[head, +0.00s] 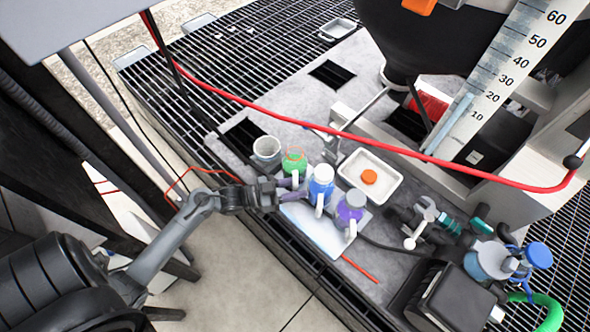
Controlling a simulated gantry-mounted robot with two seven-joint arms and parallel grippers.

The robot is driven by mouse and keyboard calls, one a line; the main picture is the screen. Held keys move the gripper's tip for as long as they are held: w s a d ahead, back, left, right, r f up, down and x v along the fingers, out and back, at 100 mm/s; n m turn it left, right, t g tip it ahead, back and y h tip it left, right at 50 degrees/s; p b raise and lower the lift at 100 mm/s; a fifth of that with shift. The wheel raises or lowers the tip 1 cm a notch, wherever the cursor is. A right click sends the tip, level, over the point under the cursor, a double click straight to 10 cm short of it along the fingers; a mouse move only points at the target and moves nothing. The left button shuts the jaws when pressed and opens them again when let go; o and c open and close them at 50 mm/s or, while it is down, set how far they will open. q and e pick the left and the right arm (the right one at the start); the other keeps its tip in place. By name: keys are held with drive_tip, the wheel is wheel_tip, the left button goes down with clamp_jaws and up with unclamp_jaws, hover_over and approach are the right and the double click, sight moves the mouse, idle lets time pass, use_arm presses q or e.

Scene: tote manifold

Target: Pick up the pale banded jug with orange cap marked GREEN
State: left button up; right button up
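The pale jug with a green band (295,165) stands at the left end of a row of jugs, with an orange ring at its top. A jug with a blue band (321,187) and one with a purple band (351,207) stand to its right. My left gripper (291,190) reaches in from the left, at the lower side of the green jug and close to the blue one. Its two fingers look apart. I cannot tell whether the green jug's handle is between them. Any lettering is too small to read. My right gripper is not in view.
A grey cup (267,148) stands left of the green jug. A white tray (392,190) holding an orange disc (369,177) lies behind the jugs. A red hose (330,131) crosses above the bench. Valves and fittings (430,222) crowd the right.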

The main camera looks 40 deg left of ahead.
use_arm(q)
drive_tip(key=shift+c, duration=0.2)
clamp_jaws()
drive_tip(key=shift+r, duration=0.15)
